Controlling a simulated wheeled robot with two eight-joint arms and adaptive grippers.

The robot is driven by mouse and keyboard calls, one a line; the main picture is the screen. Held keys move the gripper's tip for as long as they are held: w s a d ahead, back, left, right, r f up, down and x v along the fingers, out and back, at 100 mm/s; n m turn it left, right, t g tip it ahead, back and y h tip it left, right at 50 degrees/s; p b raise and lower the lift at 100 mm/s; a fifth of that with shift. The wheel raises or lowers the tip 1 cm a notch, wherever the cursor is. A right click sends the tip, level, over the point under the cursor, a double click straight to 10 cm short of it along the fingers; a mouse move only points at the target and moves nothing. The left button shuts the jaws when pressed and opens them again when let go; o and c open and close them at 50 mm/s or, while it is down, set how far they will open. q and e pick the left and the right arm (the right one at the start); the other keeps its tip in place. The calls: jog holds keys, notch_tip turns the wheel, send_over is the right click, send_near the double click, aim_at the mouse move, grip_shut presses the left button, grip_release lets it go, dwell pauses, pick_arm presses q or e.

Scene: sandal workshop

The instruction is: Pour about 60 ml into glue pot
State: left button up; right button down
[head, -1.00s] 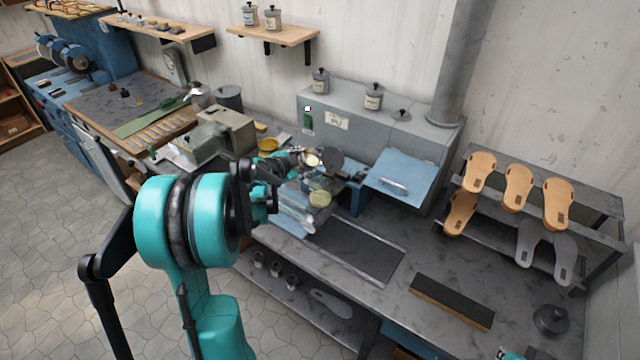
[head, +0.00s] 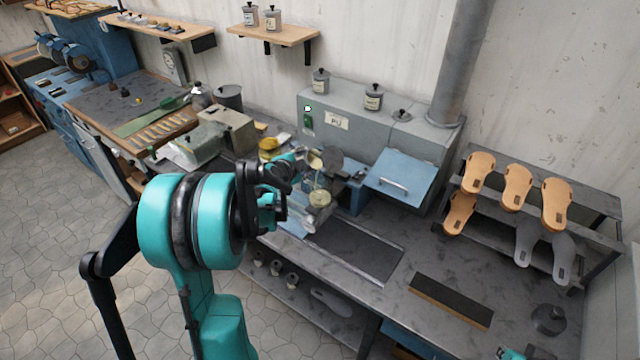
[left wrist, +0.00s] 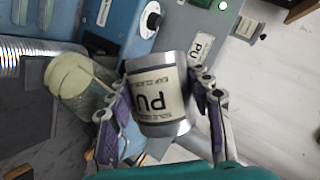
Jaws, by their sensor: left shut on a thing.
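My left gripper (left wrist: 158,108) is shut on a metal can with a PU label (left wrist: 158,90), one finger on each side. In the head view the can's pale end (head: 316,160) shows just past the gripper, partly hidden by it. The can looks tilted. The glue pot (left wrist: 80,88), a glass jar with pale yellowish contents, stands beside the can in the left wrist view. It also shows below the can in the head view (head: 319,198). A thin pale streak runs between can and pot; I cannot tell whether it is liquid or a stick.
A grey machine (head: 340,122) with a blue hood (head: 398,182) stands behind. Sandals (head: 516,186) hang on a rack at right.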

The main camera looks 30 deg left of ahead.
pick_arm(q)
jog(key=shift+d+f, duration=0.1)
jog(key=shift+d, duration=0.15)
jog(key=shift+d, duration=0.1)
jog(key=shift+d+f+m+y, duration=0.15)
jog(key=shift+f+m+y, duration=0.05)
jog(key=shift+m+y, duration=0.3)
dwell(0.3)
jog(key=shift+d+r+m+t+y, duration=0.1)
jog(key=shift+r+m+t+y, duration=0.2)
jog(key=shift+r+m, duration=0.1)
dwell(0.6)
jog(key=shift+f, duration=0.2)
jog(key=shift+a+r+n+h, duration=0.1)
jog(key=shift+a+n+h, duration=0.2)
jog(key=shift+n+h, duration=0.4)
jog(key=shift+f+n+g+h+b, duration=0.4)
jog(key=shift+f+n+h+b, duration=0.4)
jog(key=shift+n, duration=0.2)
jog(key=shift+a+r+n+h, duration=0.3)
jog(key=shift+a+n+h, duration=0.2)
jog(key=shift+n, duration=0.1)
